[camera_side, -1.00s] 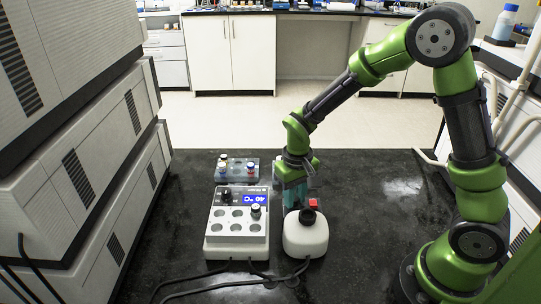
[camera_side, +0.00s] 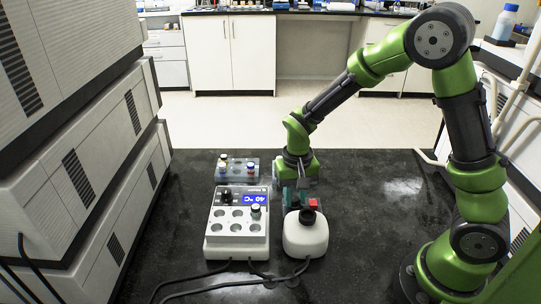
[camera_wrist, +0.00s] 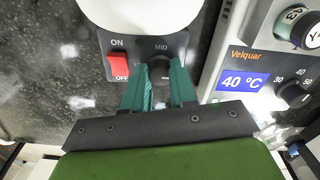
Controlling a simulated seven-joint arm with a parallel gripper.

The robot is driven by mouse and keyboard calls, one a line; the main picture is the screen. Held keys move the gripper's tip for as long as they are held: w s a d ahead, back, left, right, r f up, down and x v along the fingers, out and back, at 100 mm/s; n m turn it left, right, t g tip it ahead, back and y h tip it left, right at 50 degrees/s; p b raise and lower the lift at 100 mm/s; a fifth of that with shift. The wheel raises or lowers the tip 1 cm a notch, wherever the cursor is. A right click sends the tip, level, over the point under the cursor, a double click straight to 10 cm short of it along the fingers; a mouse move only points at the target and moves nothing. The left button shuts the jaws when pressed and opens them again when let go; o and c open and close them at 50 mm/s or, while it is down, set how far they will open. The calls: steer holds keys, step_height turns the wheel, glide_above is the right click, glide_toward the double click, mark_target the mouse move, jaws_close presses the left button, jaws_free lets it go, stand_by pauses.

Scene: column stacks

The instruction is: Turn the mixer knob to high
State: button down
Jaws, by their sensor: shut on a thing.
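The mixer (camera_side: 306,240) is a white rounded unit with a black top cup. Its dark control panel carries a red ON/OFF switch (camera_wrist: 118,66) and a black round knob (camera_wrist: 160,71), with MID printed by the knob. My gripper (camera_wrist: 160,77) has its two teal fingers either side of the knob, shut on it. In the side view my gripper (camera_side: 293,199) is low at the mixer's back panel, and the knob is hidden there. The fingers cover the panel print beside the knob, so I cannot tell its setting.
A white heating block (camera_side: 237,238) reading 40 °C stands close left of the mixer, with a capped vial (camera_side: 256,210) in it. Behind it is a clear rack (camera_side: 238,170) with several vials. Cables (camera_side: 225,286) run along the front. The bench right of the mixer is clear.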

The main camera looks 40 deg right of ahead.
mark_target(294, 198)
steer(key=c, duration=0.9)
jaws_free()
step_height(294, 198, up, 17)
steer(key=s+r+n+t+y, duration=0.1)
steer(key=s+r+t, duration=0.1)
steer(key=s, duration=0.4)
steer(key=s+r+n+t+y, duration=0.1)
steer(key=s+t, duration=0.4)
steer(key=s, duration=0.2)
steer(key=shift+a+r, duration=0.15)
steer(key=shift+r, duration=0.25)
